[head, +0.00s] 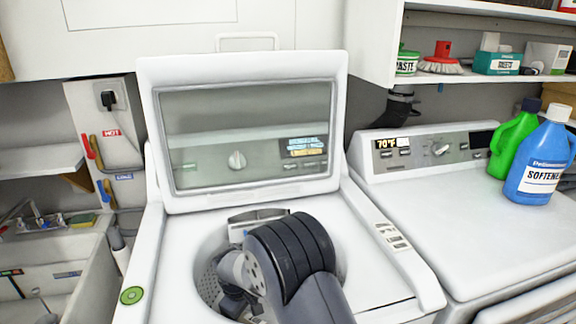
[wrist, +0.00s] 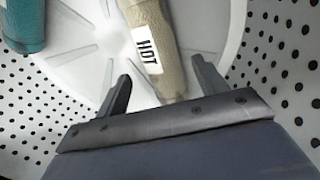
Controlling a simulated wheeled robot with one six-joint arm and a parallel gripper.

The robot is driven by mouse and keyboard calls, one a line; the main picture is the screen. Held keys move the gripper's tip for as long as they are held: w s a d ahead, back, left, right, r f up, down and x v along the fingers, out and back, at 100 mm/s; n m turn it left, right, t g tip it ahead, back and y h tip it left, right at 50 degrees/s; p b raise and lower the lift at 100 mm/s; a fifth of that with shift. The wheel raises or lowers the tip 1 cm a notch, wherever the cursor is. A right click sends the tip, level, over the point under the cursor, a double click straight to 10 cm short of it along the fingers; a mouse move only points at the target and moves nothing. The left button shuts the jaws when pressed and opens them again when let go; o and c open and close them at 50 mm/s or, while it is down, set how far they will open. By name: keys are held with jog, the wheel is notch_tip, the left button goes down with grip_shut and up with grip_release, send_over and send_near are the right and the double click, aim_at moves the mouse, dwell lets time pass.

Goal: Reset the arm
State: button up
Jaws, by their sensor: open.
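My gripper (wrist: 160,78) is open inside the washer drum in the wrist view, its two dark fingers spread apart. A beige cylindrical thing (wrist: 148,32) labelled HOT lies ahead of and partly between the fingers; I cannot tell whether they touch it. In the head view my arm reaches down through the top opening of the washer, and my gripper (head: 236,302) is low in the drum, mostly hidden behind the arm links.
The washer lid (head: 245,135) stands raised behind my arm. The drum's perforated wall (wrist: 287,75) surrounds my gripper. A teal thing (wrist: 22,25) lies in the drum. A blue softener jug (head: 540,165) and green jug (head: 513,145) stand on the machine at right. A sink (head: 60,255) is at left.

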notch_tip(320, 180, down, 2)
jog(key=shift+f+b, duration=0.2)
jog(key=shift+b, duration=0.4)
jog(key=shift+r+p, duration=0.45)
jog(key=shift+r, duration=0.05)
jog(key=shift+f, duration=0.1)
